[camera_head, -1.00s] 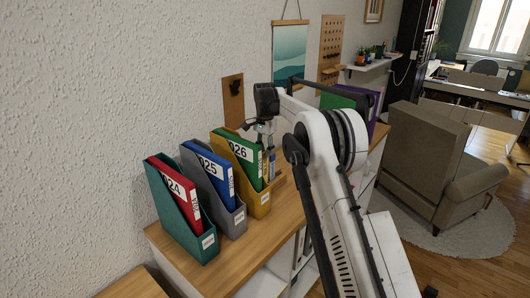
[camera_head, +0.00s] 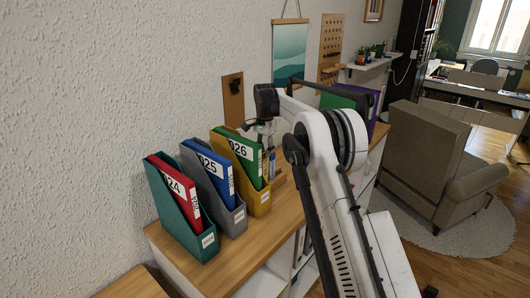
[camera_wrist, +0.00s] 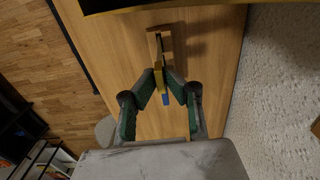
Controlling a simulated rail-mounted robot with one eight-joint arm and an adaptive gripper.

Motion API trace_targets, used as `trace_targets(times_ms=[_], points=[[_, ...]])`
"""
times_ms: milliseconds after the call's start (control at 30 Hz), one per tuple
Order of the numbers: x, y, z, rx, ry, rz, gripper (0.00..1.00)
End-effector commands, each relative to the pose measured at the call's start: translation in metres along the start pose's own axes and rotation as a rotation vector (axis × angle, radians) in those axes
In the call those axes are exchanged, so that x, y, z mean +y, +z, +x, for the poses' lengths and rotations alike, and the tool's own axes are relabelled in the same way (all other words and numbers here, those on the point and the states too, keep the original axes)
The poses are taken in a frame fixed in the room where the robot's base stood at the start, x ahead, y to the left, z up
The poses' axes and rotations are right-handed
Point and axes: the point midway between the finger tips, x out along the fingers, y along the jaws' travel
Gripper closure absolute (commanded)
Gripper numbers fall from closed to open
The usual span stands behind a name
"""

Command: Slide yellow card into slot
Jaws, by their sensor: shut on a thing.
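A yellow card (camera_wrist: 158,76) shows edge-on between the fingertips of my gripper (camera_wrist: 164,74) in the wrist view. My gripper is shut on it. A small wooden holder (camera_wrist: 160,41) lies just beyond the fingertips; a narrow piece at its middle lines up with the card. I cannot tell whether the card touches the holder or its slot. A small blue piece (camera_wrist: 166,99) shows between the fingers, nearer the palm. In the head view my gripper (camera_head: 268,150) is beside the yellow file box, partly hidden, and part of the holder (camera_head: 279,181) shows below it.
A yellow file box (camera_head: 259,204) with a green binder stands close left of my gripper. Beside it stand a grey box (camera_head: 236,222) with a blue binder and a teal box (camera_head: 205,243) with a red binder. The wooden top (camera_head: 290,208) has bare space in front.

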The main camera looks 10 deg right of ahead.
Motion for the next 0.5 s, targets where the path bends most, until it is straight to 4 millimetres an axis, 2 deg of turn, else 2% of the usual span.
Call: trace_targets(times_ms=[500], points=[[0.0000, 0.0000, 0.0071, 0.000, 0.000, 0.000, 1.00]])
